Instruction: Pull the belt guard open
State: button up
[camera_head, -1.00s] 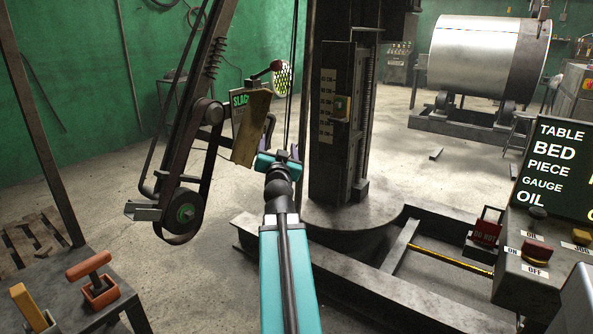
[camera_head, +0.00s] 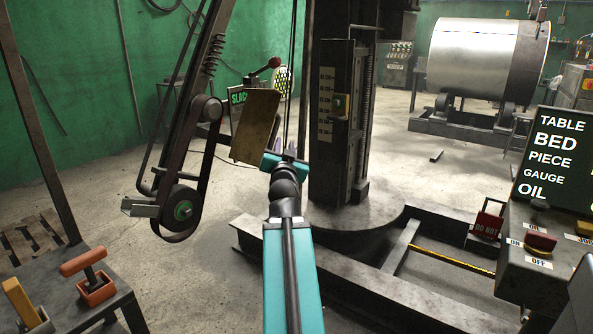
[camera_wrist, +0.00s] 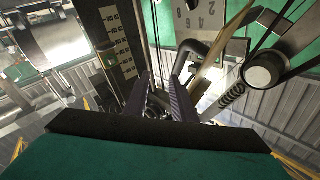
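The belt guard (camera_head: 256,126) is a worn tan plate beside the belt arm, its broad face turned toward the head camera. In the wrist view the guard (camera_wrist: 208,66) shows nearly edge-on, as a thin tan strip. A dark bent-tube handle (camera_wrist: 187,49) stands off it and runs down to the tip of my right-hand finger. My gripper (camera_head: 281,161) is at the guard's lower right edge in the head view, which hides the handle there. In the wrist view my gripper's fingers (camera_wrist: 161,78) stand apart, with the handle at the right finger; contact is hard to tell.
The belt (camera_head: 207,170) runs around pulleys left of the guard. A dark column (camera_head: 338,130) with a scale stands close on the right. A green SLACK sign (camera_head: 238,95), partly covered, and a red-knobbed lever (camera_head: 268,66) are behind the guard. A control box (camera_head: 540,255) is at right.

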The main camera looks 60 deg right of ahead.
jog(key=shift+a+f+b, duration=0.1)
jog(key=shift+f+b, duration=0.05)
jog(key=shift+b, duration=0.6)
jog(key=shift+s+a+f+b, duration=0.2)
jog(key=shift+a+b, duration=0.15)
jog(key=shift+b, duration=1.15)
jog(key=shift+s+a+f+b, duration=0.3)
jog(key=shift+s+b, duration=0.25)
jog(key=shift+b, duration=1)
jog(key=shift+s+a+f+b, duration=0.2)
jog(key=shift+s+b, duration=0.35)
jog(key=shift+b, duration=0.95)
jog(key=shift+s+a+f+b, duration=0.2)
jog(key=shift+s+a+b, duration=0.3)
jog(key=shift+b, duration=0.75)
jog(key=shift+s+a+f+b, duration=0.2)
jog(key=shift+s+b, duration=0.5)
jog(key=shift+b, duration=0.5)
jog(key=shift+s+a+f+b, duration=0.15)
jog(key=shift+s+b, duration=0.15)
jog(key=shift+b, duration=0.25)
jog(key=shift+s+a+f+b, duration=0.1)
jog(key=shift+s+b, duration=0.2)
jog(key=shift+b, duration=0.3)
jog(key=shift+s+a+f+b, duration=0.2)
jog(key=shift+s+b, duration=0.1)
jog(key=shift+b, duration=0.25)
jog(key=shift+s+r, duration=0.1)
